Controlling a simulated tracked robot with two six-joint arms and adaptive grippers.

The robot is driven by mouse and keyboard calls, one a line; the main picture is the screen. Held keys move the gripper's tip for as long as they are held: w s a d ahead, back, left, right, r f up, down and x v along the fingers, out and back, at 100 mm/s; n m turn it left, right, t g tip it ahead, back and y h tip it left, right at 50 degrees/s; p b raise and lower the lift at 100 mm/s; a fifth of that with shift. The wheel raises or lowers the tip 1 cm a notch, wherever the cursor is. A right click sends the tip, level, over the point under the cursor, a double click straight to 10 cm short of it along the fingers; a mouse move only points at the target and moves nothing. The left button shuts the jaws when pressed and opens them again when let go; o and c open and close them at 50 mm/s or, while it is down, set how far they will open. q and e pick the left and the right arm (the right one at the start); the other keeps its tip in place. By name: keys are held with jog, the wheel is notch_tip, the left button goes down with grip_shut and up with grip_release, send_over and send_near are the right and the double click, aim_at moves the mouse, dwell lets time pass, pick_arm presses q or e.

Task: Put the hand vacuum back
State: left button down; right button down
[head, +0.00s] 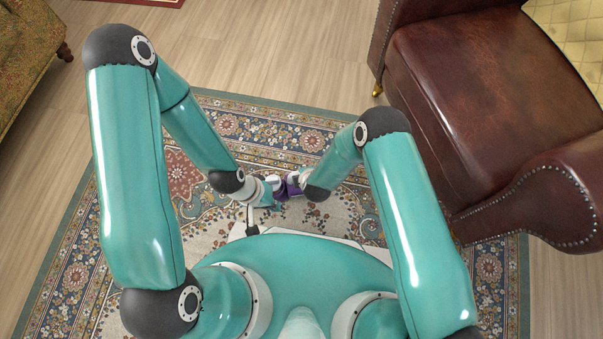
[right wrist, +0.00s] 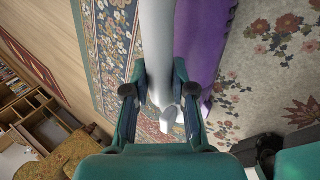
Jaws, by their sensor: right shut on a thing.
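The hand vacuum (head: 291,188), purple and white, is held up in front of my body, over the rug, between my two wrists in the head view. In the right wrist view its pale handle-like part (right wrist: 157,45) runs between the fingers of my right gripper (right wrist: 157,92), and its purple body (right wrist: 203,45) lies just to the right. My right gripper is shut on it. My left gripper (head: 272,190) is close to the vacuum's left side in the head view; its fingers are too small and covered to tell whether they are open or touching it.
A patterned rug (head: 85,265) covers the wooden floor (head: 265,45). A brown leather armchair (head: 490,85) stands close on the right. A greenish upholstered seat (head: 28,45) is at the upper left. Wooden shelves (right wrist: 45,120) show in the right wrist view. Open floor lies ahead.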

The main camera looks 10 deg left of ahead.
jog(key=shift+w+f, duration=0.1)
jog(key=c, duration=1)
grip_release()
jog(key=shift+o, duration=0.2)
jog(key=p+v, duration=0.5)
jog(key=v, duration=0.6)
jog(key=s+d+r+m+g, duration=0.2)
jog(key=s+d+r+m, duration=0.2)
jog(key=d+m, duration=0.4)
jog(key=s+d+r+m+g+y, duration=0.1)
jog(key=s+d+r+m+g, duration=0.2)
jog(key=m, duration=1.3)
jog(key=s+d+r, duration=0.1)
jog(key=s+d, duration=0.2)
jog(key=d, duration=0.2)
jog(key=shift+d, duration=0.1)
